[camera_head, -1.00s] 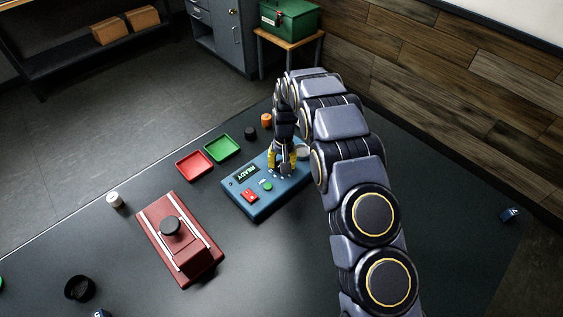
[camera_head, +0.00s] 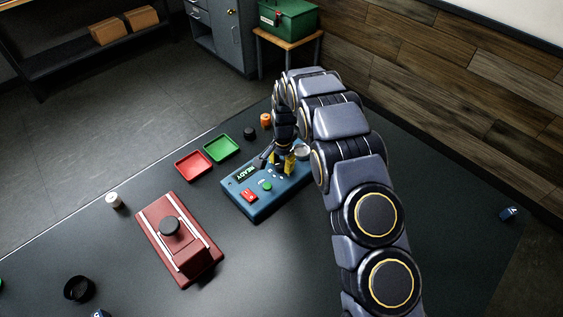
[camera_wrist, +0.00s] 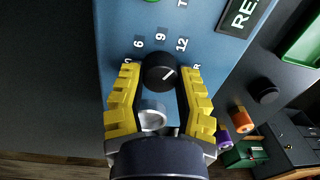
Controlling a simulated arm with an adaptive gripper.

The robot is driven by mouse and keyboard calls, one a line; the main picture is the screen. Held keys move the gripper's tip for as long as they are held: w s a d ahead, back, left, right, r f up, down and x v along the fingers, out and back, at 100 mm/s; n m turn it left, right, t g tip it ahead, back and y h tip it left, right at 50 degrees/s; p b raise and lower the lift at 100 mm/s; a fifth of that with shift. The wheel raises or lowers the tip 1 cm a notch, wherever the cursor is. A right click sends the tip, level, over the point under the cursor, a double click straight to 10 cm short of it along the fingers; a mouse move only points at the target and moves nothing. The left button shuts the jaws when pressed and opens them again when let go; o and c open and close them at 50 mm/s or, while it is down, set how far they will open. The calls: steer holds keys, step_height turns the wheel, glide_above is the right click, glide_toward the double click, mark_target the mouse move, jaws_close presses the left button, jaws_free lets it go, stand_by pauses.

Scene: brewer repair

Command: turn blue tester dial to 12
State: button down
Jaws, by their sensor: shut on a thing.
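The blue tester (camera_head: 262,205) lies on the dark table, with a READY display (camera_head: 246,171), a green button (camera_head: 267,186) and a red switch (camera_head: 249,195). Its black dial (camera_wrist: 158,72) shows in the wrist view among white marks including 6, 9, 12 and R. The dial's white pointer slants up and right, toward the 12 and R side; its exact setting is hard to tell. My gripper (camera_wrist: 160,76) has its yellow fingers on both sides of the dial, shut on it. In the head view my gripper (camera_head: 284,163) hides the dial.
A silver round part (camera_head: 302,152) sits at the tester's right end. Red (camera_head: 193,165) and green (camera_head: 222,149) trays lie behind it. A dark red fixture (camera_head: 180,240) with a black knob stands to the left. The front table is mostly clear.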

mark_target(283, 164)
steer(key=shift+s+f, duration=0.1)
stand_by(0.3)
steer(key=c, duration=0.6)
jaws_free()
steer(key=shift+c, duration=0.2)
step_height(283, 164, up, 12)
steer(key=shift+d, duration=0.25)
steer(key=shift+s, duration=0.1)
